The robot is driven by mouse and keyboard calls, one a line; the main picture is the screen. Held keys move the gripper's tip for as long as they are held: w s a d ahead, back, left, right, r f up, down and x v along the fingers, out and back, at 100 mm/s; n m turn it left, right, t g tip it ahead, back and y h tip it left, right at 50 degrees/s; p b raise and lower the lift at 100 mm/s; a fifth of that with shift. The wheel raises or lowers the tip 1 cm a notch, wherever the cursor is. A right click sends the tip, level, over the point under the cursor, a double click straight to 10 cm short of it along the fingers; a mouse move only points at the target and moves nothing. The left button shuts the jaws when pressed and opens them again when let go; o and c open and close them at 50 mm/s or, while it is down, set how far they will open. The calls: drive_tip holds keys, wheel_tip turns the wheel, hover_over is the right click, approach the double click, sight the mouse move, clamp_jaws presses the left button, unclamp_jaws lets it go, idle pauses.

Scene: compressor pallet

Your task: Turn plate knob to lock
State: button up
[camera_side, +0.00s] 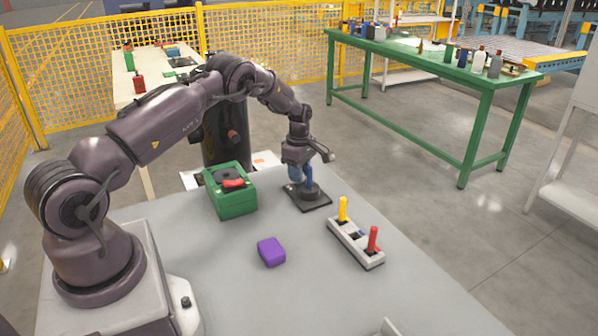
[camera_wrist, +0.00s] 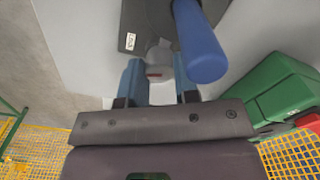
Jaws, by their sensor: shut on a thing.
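A dark square plate (camera_side: 318,203) lies on the grey table and carries a round dark base with a blue upright post (camera_side: 308,176). In the wrist view, the plate (camera_wrist: 135,22) has a small white label, and the blue post (camera_wrist: 203,50) rises toward the camera at the upper right. My gripper (camera_side: 296,180) points down over the plate, beside the post. Its blue fingers in the wrist view (camera_wrist: 158,70) are shut on a pale grey knob (camera_wrist: 158,57) with a small red mark. The knob is partly hidden, and its turn angle cannot be read.
A green box (camera_side: 232,195) with a red part on top stands left of the plate. A white block with yellow and red levers (camera_side: 356,243) sits to the right, and a purple block (camera_side: 271,251) in front. The table's front middle is mostly clear.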

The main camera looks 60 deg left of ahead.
drive_tip(key=m, duration=0.4)
drive_tip(key=o, duration=0.9)
drive_tip(key=shift+o, duration=0.2)
drive_tip(key=shift+r, duration=0.1)
wheel_tip(320, 180, up, 13)
drive_tip(key=shift+w, duration=0.1)
